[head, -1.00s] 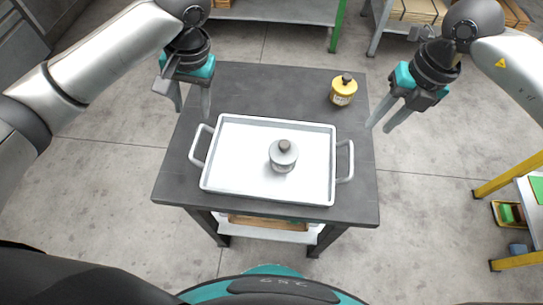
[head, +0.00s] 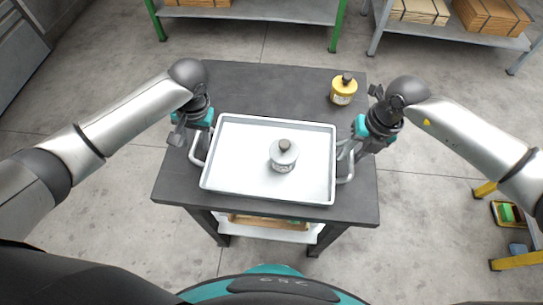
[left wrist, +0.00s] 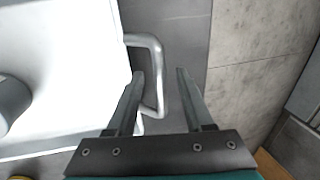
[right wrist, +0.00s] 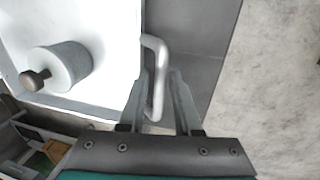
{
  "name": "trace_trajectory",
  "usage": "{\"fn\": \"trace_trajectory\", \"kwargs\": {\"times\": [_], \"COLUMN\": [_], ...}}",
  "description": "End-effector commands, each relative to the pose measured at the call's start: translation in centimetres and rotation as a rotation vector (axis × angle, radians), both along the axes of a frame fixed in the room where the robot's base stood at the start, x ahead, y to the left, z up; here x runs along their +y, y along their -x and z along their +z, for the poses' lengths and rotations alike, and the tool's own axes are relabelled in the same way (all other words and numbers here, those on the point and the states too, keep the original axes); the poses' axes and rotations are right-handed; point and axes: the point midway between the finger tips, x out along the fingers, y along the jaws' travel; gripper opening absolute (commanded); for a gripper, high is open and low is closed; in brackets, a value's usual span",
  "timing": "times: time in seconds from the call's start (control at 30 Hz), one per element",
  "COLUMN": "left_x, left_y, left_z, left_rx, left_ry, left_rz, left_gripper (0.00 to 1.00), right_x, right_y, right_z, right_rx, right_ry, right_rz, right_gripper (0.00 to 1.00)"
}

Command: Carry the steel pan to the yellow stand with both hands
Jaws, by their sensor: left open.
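The steel pan (head: 240,140) is a pale shallow tray with a bar handle at each end, lying on the dark table (head: 245,85). A grey knobbed canister (head: 284,157) stands in it. My left gripper (head: 190,147) is open at the left handle. In the left wrist view its fingers (left wrist: 160,73) stand either side of that handle (left wrist: 158,85), with gaps. My right gripper (head: 348,150) is at the right handle. In the right wrist view its open fingers (right wrist: 160,72) straddle that handle (right wrist: 159,85). Only yellow legs of the yellow stand (head: 512,260) show at the right edge.
A yellow jar (head: 344,90) stands at the table's back right, near my right arm. Shelves with boxes (head: 490,15) stand at the back. A bin with coloured blocks (head: 508,213) is at the stand. Concrete floor (head: 430,200) between table and stand is clear.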

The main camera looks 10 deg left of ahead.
Motion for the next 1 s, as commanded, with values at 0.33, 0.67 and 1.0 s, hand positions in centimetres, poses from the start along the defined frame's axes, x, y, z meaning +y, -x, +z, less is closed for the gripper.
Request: {"fn": "trace_trajectory", "kwargs": {"times": [0.33, 0.67, 1.0], "left_x": [0.1, 0.08, 0.08], "left_y": [0.0, -0.01, -0.02], "left_z": [-0.6, -0.57, -0.54], "left_rx": [-0.001, -0.001, -0.001], "left_ry": [0.001, 0.001, 0.001], "left_rz": [-0.001, -0.001, 0.0], "left_gripper": [0.52, 0.22, 0.0], "right_x": [0.09, 0.1, 0.09], "right_y": [-0.02, -0.02, -0.03], "right_z": [-0.58, -0.55, -0.52], "right_rx": [-0.001, -0.001, -0.001], "right_ry": [0.0, 0.0, 0.0], "right_rz": [0.001, 0.0, 0.0], "right_gripper": [0.32, 0.02, 0.0]}}
